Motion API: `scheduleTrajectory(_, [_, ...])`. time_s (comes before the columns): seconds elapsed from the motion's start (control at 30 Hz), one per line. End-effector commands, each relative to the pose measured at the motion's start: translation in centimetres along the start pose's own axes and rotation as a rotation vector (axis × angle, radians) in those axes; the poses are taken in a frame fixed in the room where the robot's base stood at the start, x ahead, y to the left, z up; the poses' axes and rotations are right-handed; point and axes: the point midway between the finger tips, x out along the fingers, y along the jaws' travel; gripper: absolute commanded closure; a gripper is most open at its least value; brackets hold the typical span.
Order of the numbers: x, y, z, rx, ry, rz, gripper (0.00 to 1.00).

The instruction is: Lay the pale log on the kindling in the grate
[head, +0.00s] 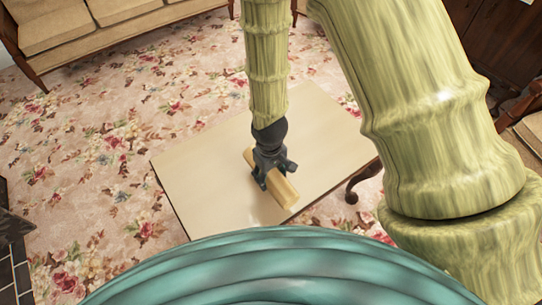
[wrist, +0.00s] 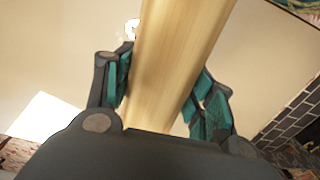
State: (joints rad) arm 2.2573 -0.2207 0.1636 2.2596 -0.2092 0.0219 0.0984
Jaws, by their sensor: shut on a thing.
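The pale log (head: 284,192) is a short, light wooden piece in my gripper (head: 269,178), over the cream table top in the head view. In the wrist view the log (wrist: 178,60) runs from the top edge down between the two teal-padded fingers of my gripper (wrist: 160,95). My gripper is shut on it. I cannot tell whether the log touches the table or hangs just above it. The grate and the kindling do not show clearly in either view.
The cream table (head: 210,165) stands on a floral carpet (head: 90,150). A cushioned bench (head: 110,35) is at the back left. Dark tiles (head: 14,245) lie at the left edge; dark brick (wrist: 295,125) shows at the wrist view's right. Open carpet lies left of the table.

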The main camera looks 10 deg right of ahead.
Motion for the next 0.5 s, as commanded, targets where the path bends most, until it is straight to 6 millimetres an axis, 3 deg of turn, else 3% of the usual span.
scheduleTrajectory(0.17, [0.3,1.2,-1.5,-0.004,0.003,-0.001,0.82])
scheduleTrajectory(0.5, [1.0,6.0,-6.4,-0.003,0.003,-0.001,0.82])
